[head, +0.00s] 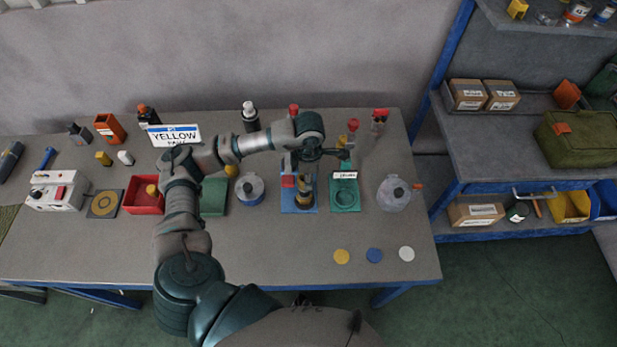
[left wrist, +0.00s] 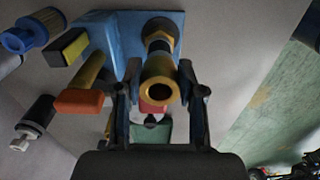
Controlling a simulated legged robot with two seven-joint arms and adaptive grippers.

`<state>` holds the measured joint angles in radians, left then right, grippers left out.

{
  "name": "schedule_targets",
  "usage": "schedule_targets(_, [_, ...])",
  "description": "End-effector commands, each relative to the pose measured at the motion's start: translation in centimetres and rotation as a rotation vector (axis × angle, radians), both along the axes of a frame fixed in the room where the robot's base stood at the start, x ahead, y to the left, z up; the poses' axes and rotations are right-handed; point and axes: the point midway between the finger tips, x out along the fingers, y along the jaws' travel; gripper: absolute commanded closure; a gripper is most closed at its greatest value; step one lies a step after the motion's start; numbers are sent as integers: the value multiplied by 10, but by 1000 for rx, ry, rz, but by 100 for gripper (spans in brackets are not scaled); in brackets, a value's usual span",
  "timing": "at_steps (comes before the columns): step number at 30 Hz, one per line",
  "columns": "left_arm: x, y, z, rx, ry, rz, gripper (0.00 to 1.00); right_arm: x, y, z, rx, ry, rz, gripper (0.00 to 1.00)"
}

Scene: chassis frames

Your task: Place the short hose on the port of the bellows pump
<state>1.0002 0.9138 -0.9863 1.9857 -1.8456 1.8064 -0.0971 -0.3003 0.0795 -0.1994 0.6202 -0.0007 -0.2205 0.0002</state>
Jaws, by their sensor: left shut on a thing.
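A blue base plate (head: 289,204) in the head view carries a brass cylinder (head: 304,199) and a red block, seemingly the bellows pump. My left gripper (head: 326,154) is above and behind it, its fingertips partly hidden. In the left wrist view my left gripper (left wrist: 162,88) is shut on a brass-coloured tube (left wrist: 160,80) with an open round end facing the camera, apparently the short hose. Behind it, a black section and a brass fitting (left wrist: 158,28) stand in line on the blue plate (left wrist: 122,38). I cannot tell whether tube and fitting touch. My right gripper is not in view.
A red bin (head: 142,200) and white box (head: 56,191) stand left. Yellow, blue and white discs lie near the front edge (head: 375,255). Shelves (head: 520,150) stand right.

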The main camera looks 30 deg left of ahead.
Motion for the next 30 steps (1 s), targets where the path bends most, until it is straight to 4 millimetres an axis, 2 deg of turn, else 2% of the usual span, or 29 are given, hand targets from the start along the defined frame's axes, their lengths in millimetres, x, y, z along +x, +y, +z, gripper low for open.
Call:
schedule_targets(3, [0,0,-8,0,-1,0,100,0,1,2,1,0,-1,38])
schedule_targets(8, [0,-1,-8,1,-2,0,100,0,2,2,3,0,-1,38])
schedule_targets(9, [0,-2,-8,1,0,0,51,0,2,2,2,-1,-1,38])
schedule_targets(11, [0,-2,-8,1,0,0,36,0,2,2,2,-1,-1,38])
schedule_targets(20, [0,0,-8,0,-1,0,36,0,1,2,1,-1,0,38])
schedule_targets(23, [0,0,-2,0,-2,0,36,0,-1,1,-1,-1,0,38])
schedule_targets(26, [1,-1,14,-1,-5,1,36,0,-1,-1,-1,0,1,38])
schedule_targets(30, [1,-1,45,-2,-7,-2,36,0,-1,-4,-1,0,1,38])
